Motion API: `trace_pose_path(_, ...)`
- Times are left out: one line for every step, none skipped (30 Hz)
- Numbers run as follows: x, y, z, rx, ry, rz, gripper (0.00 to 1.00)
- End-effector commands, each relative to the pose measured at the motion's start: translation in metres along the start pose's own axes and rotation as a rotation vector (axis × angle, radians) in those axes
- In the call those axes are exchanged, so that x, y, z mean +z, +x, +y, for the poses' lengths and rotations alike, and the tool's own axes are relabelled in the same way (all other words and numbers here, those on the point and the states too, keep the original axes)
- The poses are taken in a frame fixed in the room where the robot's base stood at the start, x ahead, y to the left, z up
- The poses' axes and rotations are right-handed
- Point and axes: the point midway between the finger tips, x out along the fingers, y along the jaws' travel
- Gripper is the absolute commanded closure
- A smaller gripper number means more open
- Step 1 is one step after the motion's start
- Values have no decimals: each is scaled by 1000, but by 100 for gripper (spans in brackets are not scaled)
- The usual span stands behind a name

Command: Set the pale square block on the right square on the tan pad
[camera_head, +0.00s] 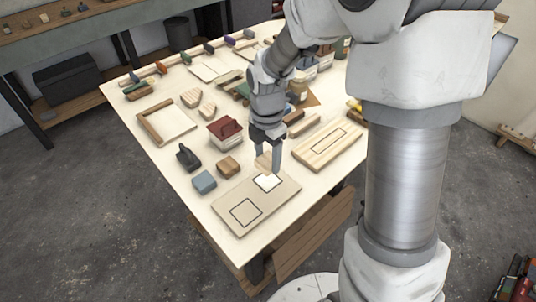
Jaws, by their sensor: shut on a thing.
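My gripper (269,160) points down over the right part of the tan pad (267,205), near the front corner of the table. It is shut on the pale square block (264,162), which is partly hidden by the fingers. The right square (268,183) shows as a white patch with a dark outline just below the block. I cannot tell whether the block touches the pad. The left square (246,212) is an empty dark outline on the pad.
A blue-grey block (204,182), a brown block (228,167) and a dark tool (188,158) stand left of the pad. A red-topped box (226,133) is behind them. A wooden board (328,146) lies to the right. The table's front edge is close to the pad.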

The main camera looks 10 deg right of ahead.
Motion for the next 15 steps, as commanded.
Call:
trace_pose_path(0, 8, 0, -1, 0, 0, 92)
trace_pose_path(0, 11, 0, -1, -1, 0, 92)
trace_pose_path(0, 14, 0, -1, -1, 0, 92)
trace_pose_path(0, 16, 0, -1, -1, 0, 92)
trace_pose_path(0, 19, 0, -1, -1, 0, 92)
trace_pose_path(0, 22, 0, -1, -1, 0, 92)
trace_pose_path(0, 24, 0, -1, -1, 1, 92)
trace_pose_path(-1, 27, 0, 0, -1, 1, 92)
trace_pose_path(-1, 30, 0, 0, -1, 1, 92)
trace_pose_path(-1, 32, 0, 0, -1, 1, 92)
trace_pose_path(0, 35, 0, 0, -1, 1, 92)
trace_pose_path(0, 38, 0, 0, -1, 1, 92)
trace_pose_path(0, 40, 0, -1, -1, 1, 92)
trace_pose_path(0, 42, 0, -1, -1, 1, 92)
trace_pose_path(0, 45, 0, -1, -1, 1, 92)
